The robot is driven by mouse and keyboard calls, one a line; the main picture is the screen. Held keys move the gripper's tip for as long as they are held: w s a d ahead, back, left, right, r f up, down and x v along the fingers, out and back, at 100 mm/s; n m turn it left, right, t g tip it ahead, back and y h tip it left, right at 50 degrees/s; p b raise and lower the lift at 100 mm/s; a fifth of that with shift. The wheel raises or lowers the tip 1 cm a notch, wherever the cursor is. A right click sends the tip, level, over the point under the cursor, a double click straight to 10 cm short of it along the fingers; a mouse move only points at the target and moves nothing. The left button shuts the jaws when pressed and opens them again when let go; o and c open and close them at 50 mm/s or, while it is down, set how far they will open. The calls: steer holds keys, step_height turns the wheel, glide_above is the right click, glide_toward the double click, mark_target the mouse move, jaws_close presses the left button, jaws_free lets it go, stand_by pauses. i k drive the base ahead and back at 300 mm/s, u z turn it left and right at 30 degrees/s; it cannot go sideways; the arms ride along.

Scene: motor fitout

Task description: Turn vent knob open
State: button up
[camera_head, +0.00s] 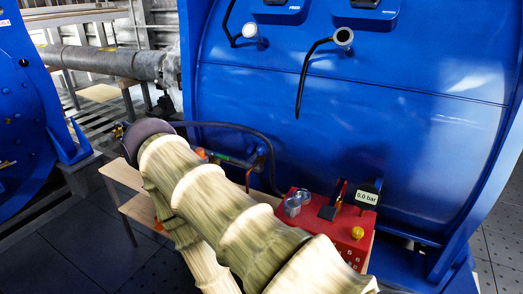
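A red box (361,252) stands low in front of the blue motor housing, right of my arm. It carries a yellow knob (357,232), clear round knobs or gauges (292,207) and a display reading 0.0 bar (367,197). A hose with a green fitting and an orange part (201,152) runs behind my arm. I cannot tell which of these is the vent knob. My beige-sleeved arm reaches up and left from the bottom, ending at a dark round wrist part. My gripper's fingers are hidden or too small to make out; the arm's end is well left of the red box.
The large blue housing (405,135) fills the right side, with hanging cables. A wooden bench (122,174) stands behind and left of my arm. A blue flange (25,110) and a grey shaft (100,61) are at left. Dark floor at lower left is clear.

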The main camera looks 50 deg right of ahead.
mark_target(260, 151)
steer(key=z, duration=1.5)
steer(key=k, duration=0.65)
steer(key=u, duration=0.75)
steer(key=i, duration=1)
steer(key=z, duration=0.1)
